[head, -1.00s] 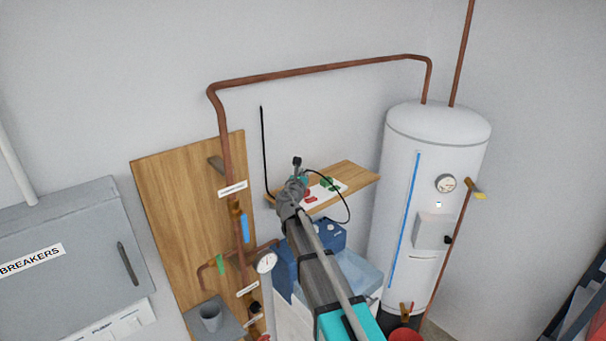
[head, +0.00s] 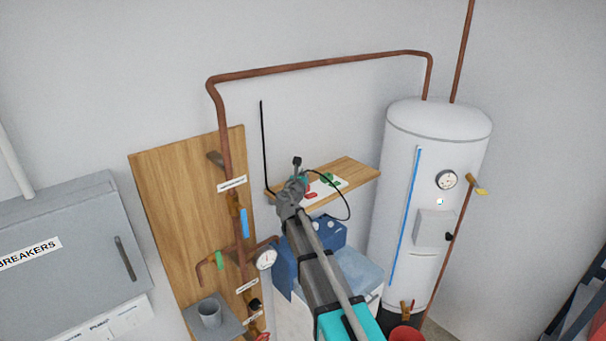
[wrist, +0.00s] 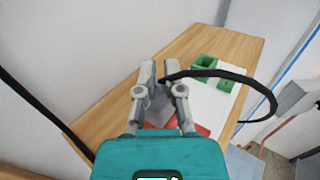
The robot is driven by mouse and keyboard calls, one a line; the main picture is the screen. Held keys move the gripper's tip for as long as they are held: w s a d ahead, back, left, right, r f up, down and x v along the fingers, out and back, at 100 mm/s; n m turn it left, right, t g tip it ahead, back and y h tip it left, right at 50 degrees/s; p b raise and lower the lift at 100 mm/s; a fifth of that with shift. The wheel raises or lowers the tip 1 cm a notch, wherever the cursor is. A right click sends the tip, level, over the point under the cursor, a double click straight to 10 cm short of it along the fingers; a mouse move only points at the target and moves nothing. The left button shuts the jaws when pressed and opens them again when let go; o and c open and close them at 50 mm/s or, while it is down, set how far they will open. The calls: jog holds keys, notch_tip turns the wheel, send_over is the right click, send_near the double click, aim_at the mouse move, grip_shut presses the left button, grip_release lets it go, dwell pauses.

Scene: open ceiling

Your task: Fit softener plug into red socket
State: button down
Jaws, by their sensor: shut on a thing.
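My gripper (wrist: 159,82) is shut on the softener plug, which is mostly hidden between the fingers in the wrist view. A black cable (wrist: 215,73) runs from the fingertips in a loop to the right. The red socket (wrist: 203,130) shows only in part, behind and right of the fingers; red also shows in the head view (head: 311,195). I cannot tell whether the plug touches it. A green socket (wrist: 206,67) stands farther back on the white plate (wrist: 219,106). In the head view my gripper (head: 297,164) is over the left part of the shelf.
The wooden shelf (head: 352,170) is bare at its right end. A white tank (head: 400,170) stands to the right, and a blue-topped unit (head: 357,270) below. A pipe board (head: 170,200) is on the left. The cable loop hangs past the shelf's front edge.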

jog(key=shift+f, duration=0.25)
jog(key=c, duration=0.7)
grip_release()
jog(key=shift+s, duration=0.15)
jog(key=v, duration=1.1)
jog(key=shift+s+a+r, duration=0.1)
jog(key=shift+s+a, duration=0.1)
jog(key=shift+s, duration=0.15)
